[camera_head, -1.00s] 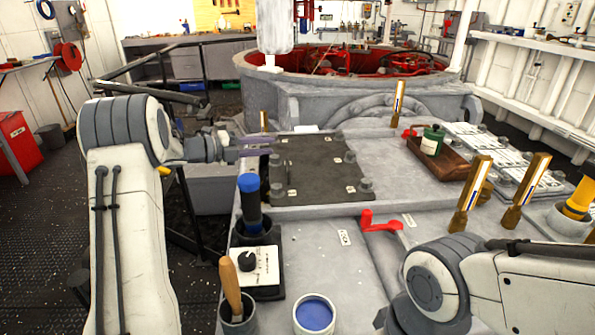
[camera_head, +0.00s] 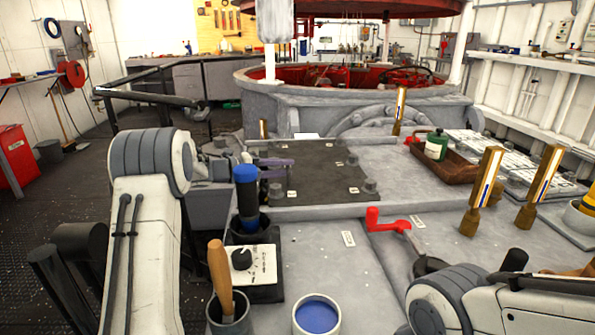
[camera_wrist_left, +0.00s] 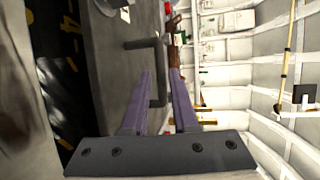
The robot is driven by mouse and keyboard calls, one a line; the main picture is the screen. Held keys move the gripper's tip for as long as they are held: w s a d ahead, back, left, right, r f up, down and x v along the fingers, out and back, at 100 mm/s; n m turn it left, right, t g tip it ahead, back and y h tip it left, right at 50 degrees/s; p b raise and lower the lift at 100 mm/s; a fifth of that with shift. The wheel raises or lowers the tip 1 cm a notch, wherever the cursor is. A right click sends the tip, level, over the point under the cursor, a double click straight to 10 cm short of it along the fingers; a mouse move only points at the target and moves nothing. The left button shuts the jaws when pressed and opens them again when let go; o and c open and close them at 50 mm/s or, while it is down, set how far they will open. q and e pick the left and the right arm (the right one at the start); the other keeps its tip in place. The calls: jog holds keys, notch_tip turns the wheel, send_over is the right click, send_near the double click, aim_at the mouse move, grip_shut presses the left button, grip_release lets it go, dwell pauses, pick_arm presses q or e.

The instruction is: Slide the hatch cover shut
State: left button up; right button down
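The hatch cover appears to be the dark flat plate (camera_head: 325,180) with small pale labels, lying on the grey deck in the head view. My left gripper (camera_head: 289,163) is at the plate's left edge, its purple fingers reaching over it. In the left wrist view its fingers (camera_wrist_left: 160,85) are apart, with a bent grey bar handle (camera_wrist_left: 158,60) showing between and beyond them. A gap shows beside the bar; I cannot tell whether either finger touches it. My right arm enters at the lower right; its gripper is out of view.
A blue-capped cylinder (camera_head: 246,190) stands close in front of the left gripper. A red-handled crank (camera_head: 385,222), a cup of blue liquid (camera_head: 317,314) and brass posts (camera_head: 484,190) stand around. A brown tray (camera_head: 459,172) holds a green canister (camera_head: 436,145).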

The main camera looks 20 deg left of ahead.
aim_at(297, 177)
pick_arm(q)
jog(key=shift+b+x, duration=0.3)
jog(key=shift+x, duration=2.05)
jog(key=shift+c, duration=0.4)
grip_shut()
jog(key=shift+a, duration=0.15)
